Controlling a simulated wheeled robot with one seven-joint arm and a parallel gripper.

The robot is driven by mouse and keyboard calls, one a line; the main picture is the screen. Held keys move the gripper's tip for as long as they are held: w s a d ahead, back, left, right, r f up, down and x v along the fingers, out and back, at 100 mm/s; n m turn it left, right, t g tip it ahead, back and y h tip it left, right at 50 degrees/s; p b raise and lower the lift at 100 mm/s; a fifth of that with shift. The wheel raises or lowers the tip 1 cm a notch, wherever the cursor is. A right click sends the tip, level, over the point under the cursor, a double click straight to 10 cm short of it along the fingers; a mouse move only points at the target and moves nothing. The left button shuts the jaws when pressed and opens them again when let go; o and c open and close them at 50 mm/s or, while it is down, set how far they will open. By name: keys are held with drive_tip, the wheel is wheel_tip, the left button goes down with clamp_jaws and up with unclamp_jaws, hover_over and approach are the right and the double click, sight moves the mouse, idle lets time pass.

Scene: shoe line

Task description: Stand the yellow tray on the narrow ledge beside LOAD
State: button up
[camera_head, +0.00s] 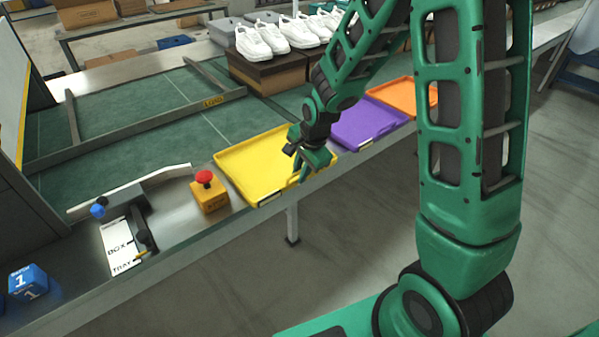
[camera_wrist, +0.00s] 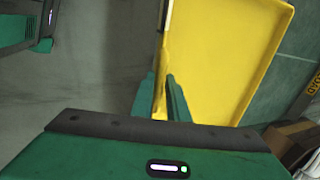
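The yellow tray (camera_head: 258,160) lies flat at the front edge of the line, between the red-topped button box and the purple tray. My gripper (camera_head: 308,168) is at its front right rim. In the wrist view my fingers (camera_wrist: 161,92) stand on either side of the rim of the yellow tray (camera_wrist: 225,55) and look closed on it; the outer finger is partly hidden. The LOAD label (camera_head: 213,101) is on a grey rail behind the tray, and it shows at the right in the wrist view (camera_wrist: 314,84). The grey front ledge (camera_head: 180,232) runs along the line.
The red-topped yellow button box (camera_head: 209,192) stands just left of the tray. A purple tray (camera_head: 364,124) and an orange tray (camera_head: 400,97) lie to the right. White shoes on brown boxes (camera_head: 268,74) stand behind. The green mat (camera_head: 130,120) is mostly clear.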

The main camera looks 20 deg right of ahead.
drive_tip(key=shift+o, duration=0.9)
drive_tip(key=v, duration=1.2)
drive_tip(key=s+d+r+n+g+h, duration=0.1)
drive_tip(key=s+d+r+n, duration=0.25)
drive_tip(key=s+d, duration=0.75)
drive_tip(key=s+d+n+g, duration=0.1)
drive_tip(key=s+d+n, duration=0.1)
drive_tip(key=s, duration=0.6)
drive_tip(key=s+d+r+n+g, duration=0.1)
drive_tip(key=s+d+n, duration=0.1)
drive_tip(key=s, duration=0.7)
drive_tip(key=shift+d+r, duration=0.2)
drive_tip(key=shift+d, duration=0.55)
drive_tip(key=shift+s+n, duration=0.1)
drive_tip(key=shift+n, duration=0.15)
